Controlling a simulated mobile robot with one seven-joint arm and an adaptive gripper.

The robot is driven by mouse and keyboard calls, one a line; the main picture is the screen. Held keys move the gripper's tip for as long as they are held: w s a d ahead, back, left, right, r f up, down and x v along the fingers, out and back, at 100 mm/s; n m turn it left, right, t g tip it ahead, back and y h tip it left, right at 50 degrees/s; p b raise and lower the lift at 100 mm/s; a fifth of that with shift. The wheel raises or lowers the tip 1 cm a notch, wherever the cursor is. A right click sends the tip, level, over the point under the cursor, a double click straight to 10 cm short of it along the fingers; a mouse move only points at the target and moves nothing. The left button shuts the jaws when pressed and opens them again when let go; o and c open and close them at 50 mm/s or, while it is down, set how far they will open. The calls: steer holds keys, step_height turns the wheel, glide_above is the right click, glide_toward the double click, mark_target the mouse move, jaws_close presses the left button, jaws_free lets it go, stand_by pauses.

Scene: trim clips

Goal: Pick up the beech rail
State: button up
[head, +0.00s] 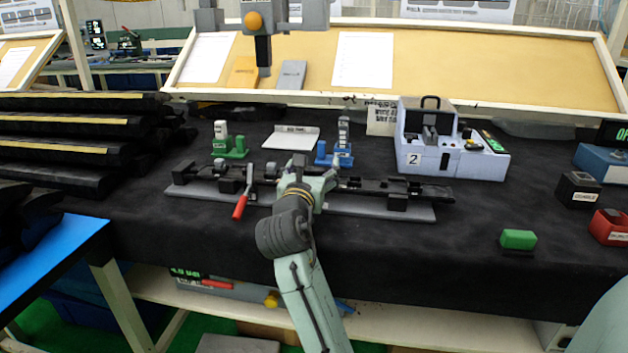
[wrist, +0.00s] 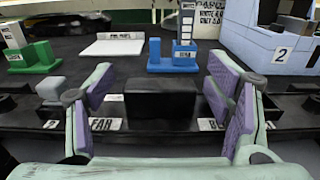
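I cannot make out a pale wooden beech rail in either view. My gripper (head: 308,186) is over the middle of a long black fixture (head: 405,190) on a grey base. In the wrist view my gripper (wrist: 163,108) is open, its purple-padded fingers apart. A black block (wrist: 160,104) of the fixture shows between the fingers, seemingly untouched. A label reading "FAR" lies just in front of it. In the head view my arm hides the fixture's middle.
A red-handled clamp (head: 241,203) is on the fixture's left part. Behind stand a green holder (head: 236,150), a white plate (head: 290,138), a blue holder (head: 335,157) and a grey case (head: 450,150) marked 2. Black bundles (head: 60,145) lie left.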

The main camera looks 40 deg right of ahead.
steer(key=c, duration=1.5)
